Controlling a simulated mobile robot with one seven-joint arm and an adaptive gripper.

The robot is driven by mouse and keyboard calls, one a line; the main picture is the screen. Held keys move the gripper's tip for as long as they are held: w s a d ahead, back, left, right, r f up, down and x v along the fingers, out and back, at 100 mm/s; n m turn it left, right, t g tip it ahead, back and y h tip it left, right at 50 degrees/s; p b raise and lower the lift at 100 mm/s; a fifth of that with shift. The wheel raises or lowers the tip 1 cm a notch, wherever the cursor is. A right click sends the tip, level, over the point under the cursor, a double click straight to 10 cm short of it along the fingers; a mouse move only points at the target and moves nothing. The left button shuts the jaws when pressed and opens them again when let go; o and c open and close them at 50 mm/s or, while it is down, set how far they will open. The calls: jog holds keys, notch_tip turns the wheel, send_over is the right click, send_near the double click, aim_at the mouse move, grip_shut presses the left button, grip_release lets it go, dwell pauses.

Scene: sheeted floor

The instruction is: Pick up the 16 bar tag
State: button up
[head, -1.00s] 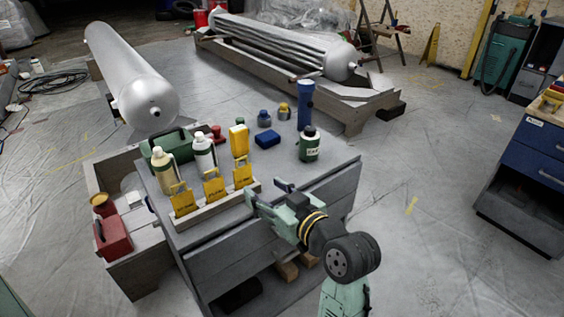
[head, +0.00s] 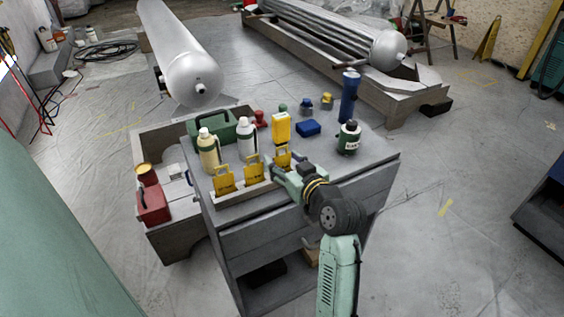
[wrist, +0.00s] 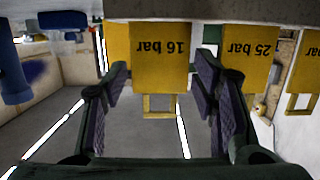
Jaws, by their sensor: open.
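The 16 bar tag (wrist: 160,62) is a yellow plate with an open loop, shown upside down in the wrist view. In the head view it is the rightmost yellow tag (head: 283,157) in the rack (head: 240,196), partly hidden by my gripper. My gripper (wrist: 162,82) is open, its two purple-padded fingers to either side of the tag with gaps between. In the head view my gripper (head: 286,172) is at the rack's right end. The 25 bar tag (wrist: 248,62) stands beside it, just outside one finger.
A third yellow tag (head: 224,180) stands at the rack's left end. Behind the rack are a cream bottle (head: 208,152), a white bottle (head: 247,141) and a yellow device (head: 281,128). The grey bench top (head: 325,157) is bare between.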

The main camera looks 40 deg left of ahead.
jog(key=c, duration=0.7)
jog(key=shift+r, duration=0.1)
